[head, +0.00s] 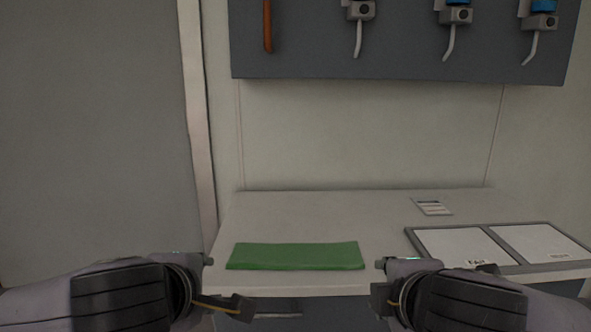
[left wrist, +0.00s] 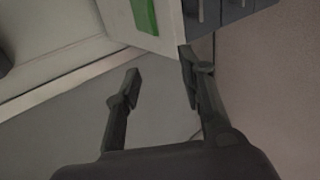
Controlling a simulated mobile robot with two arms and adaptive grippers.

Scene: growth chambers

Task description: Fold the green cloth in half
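The green cloth (head: 296,256) lies flat as a wide, narrow strip near the front edge of the pale counter (head: 320,208). A part of the cloth (left wrist: 144,14) shows at the top of the left wrist view. My left gripper (head: 240,308) is in front of the counter, below and left of the cloth, apart from it. In the left wrist view its fingers (left wrist: 158,75) are spread and empty. My right gripper (head: 378,298) is in front of the counter, right of the cloth; its fingers are mostly hidden.
A grey two-panel tray (head: 412,237) lies on the counter at the right. A small white label card (head: 432,207) lies behind it. A dark wall board (head: 300,62) with hanging tools is above. The counter behind the cloth is clear. A wall edge (head: 198,120) stands at the left.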

